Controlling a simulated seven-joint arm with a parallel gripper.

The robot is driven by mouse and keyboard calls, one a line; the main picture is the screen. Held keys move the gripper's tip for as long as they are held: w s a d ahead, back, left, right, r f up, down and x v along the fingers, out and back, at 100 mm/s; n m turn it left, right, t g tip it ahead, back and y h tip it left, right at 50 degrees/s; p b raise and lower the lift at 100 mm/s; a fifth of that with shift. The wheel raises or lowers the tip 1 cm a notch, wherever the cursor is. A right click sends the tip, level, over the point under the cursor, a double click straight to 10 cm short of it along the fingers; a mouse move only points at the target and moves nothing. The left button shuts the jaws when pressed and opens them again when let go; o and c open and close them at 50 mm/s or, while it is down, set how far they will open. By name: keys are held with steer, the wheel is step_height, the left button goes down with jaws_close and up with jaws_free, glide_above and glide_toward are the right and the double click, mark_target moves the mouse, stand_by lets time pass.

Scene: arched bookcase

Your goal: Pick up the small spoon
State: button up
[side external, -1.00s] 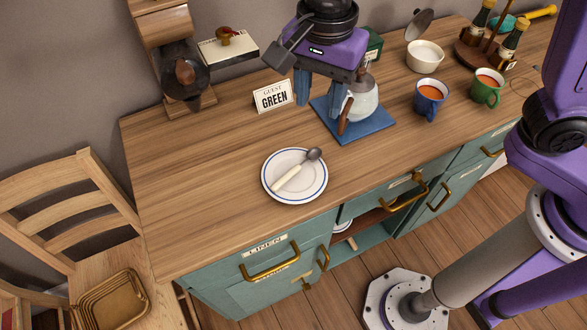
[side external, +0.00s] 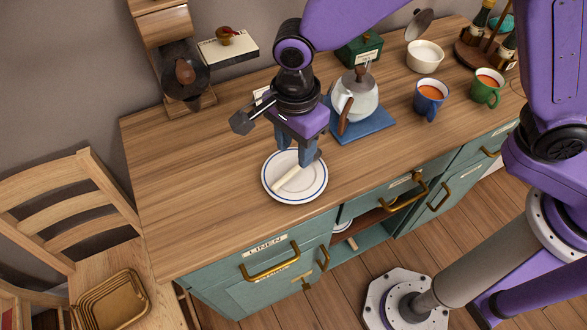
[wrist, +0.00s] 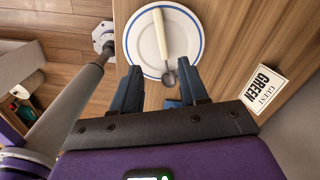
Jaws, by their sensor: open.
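The small spoon (side external: 288,181) has a cream handle and a dark metal bowl. It lies on a white plate with a blue rim (side external: 312,193) on the wooden counter. In the wrist view the spoon (wrist: 161,38) points its bowl toward my gripper, and the plate (wrist: 137,43) lies under it. My gripper (side external: 296,155) is above the plate's far side, near the bowl end, and hides part of the spoon in the side view. In the wrist view my gripper (wrist: 164,85) has its fingers apart, one on either side of the spoon's bowl, with nothing held.
A teapot (side external: 360,97) stands on a blue mat (side external: 378,124) right of my gripper. Blue (side external: 429,97) and green (side external: 487,87) mugs stand further right. A "Guest Green" card (wrist: 264,88) is close by. The counter left of the plate is clear.

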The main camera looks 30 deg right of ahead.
mark_target(293, 170)
steer(key=shift+w+f, duration=0.15)
steer(key=shift+f, duration=1.5)
steer(key=shift+w+f, duration=0.15)
steer(key=shift+f, duration=1.5)
jaws_close()
